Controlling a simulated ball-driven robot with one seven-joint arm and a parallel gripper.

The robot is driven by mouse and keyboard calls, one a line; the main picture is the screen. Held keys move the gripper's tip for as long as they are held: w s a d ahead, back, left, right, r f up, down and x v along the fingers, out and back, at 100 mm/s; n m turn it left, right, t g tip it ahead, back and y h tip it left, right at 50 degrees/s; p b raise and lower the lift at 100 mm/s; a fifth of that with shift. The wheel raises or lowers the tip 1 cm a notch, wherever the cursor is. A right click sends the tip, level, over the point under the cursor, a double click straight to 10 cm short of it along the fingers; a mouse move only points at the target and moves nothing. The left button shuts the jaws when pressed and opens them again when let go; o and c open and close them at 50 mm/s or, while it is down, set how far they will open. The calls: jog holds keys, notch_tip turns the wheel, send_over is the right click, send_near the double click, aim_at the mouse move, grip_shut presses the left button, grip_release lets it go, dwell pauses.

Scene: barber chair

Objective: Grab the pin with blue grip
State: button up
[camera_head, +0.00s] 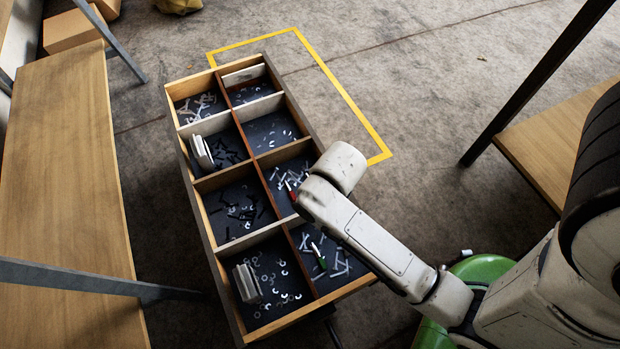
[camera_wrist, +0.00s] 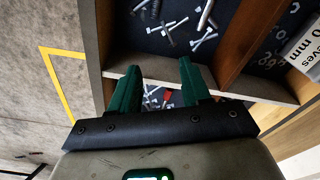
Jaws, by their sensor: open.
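I cannot make out a pin with a blue grip in either view. In the head view, a thin piece with a green part (camera_head: 318,254) lies in the front right compartment, and a small red-ended piece (camera_head: 292,194) lies in the compartment behind it. A red piece (camera_wrist: 167,95) also shows between my fingers in the wrist view. My gripper (camera_wrist: 160,72) has two green fingers, spread apart with nothing held between them, over a wooden divider of the box. In the head view my arm hides the gripper.
A wooden sorting box (camera_head: 216,236) has several dark-floored compartments with loose small hardware. White packs stand in some; one labelled pack (camera_wrist: 305,45) shows at right in the wrist view. A wooden bench (camera_head: 70,190) is at left. Yellow tape (camera_head: 345,92) marks open floor behind.

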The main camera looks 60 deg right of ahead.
jog(key=w+d+r+m+p, duration=0.3)
jog(key=w+d+m+p, duration=0.2)
jog(key=w+d+p, duration=0.3)
jog(key=shift+g, duration=0.4)
jog(key=f+b, duration=0.1)
jog(key=f, duration=0.1)
jog(key=f+b, duration=0.1)
jog(key=w+d+f+b, duration=0.1)
jog(key=f+b, duration=0.1)
jog(key=shift+d+f, duration=0.1)
jog(key=shift+f, duration=0.2)
jog(key=f+b, duration=0.4)
jog(key=f, duration=0.1)
jog(key=shift+w+f, duration=0.2)
jog(key=shift+r, duration=0.1)
jog(key=shift+c, duration=0.2)
grip_shut()
